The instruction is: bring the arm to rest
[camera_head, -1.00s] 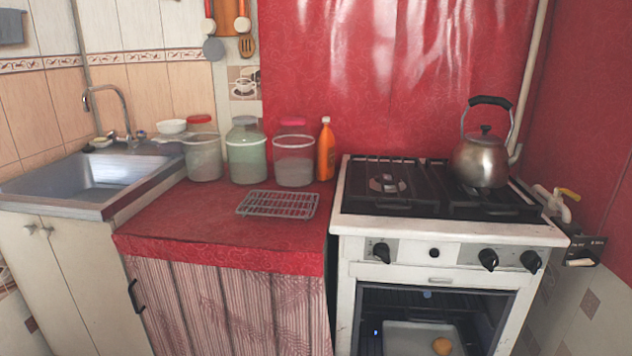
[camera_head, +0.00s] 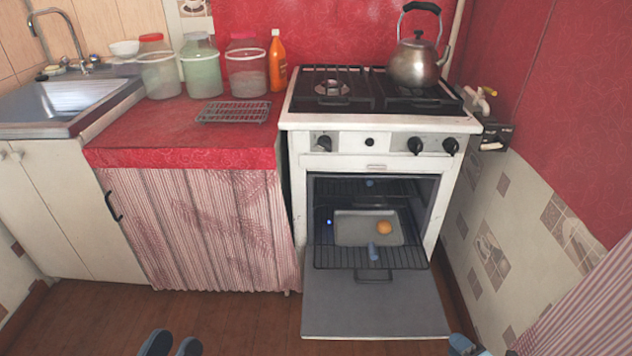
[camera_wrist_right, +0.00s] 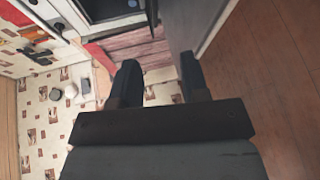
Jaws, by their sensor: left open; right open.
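My left gripper (camera_head: 171,346) shows at the bottom edge of the head view, its two dark fingertips apart with nothing between them. It is over the brown floor, in front of the striped curtain. My right gripper (camera_head: 466,345) is partly in view at the bottom edge, to the right of the lowered oven door. In the right wrist view the right gripper (camera_wrist_right: 158,78) has its two dark fingers apart and empty. Most of both arms is out of view.
The white stove (camera_head: 385,122) has its oven door (camera_head: 375,308) hanging open over the floor. A tray (camera_head: 352,229) with a round orange item (camera_head: 384,227) is inside. A kettle (camera_head: 415,65) stands on top. The wooden floor (camera_head: 240,325) looks clear left of the door.

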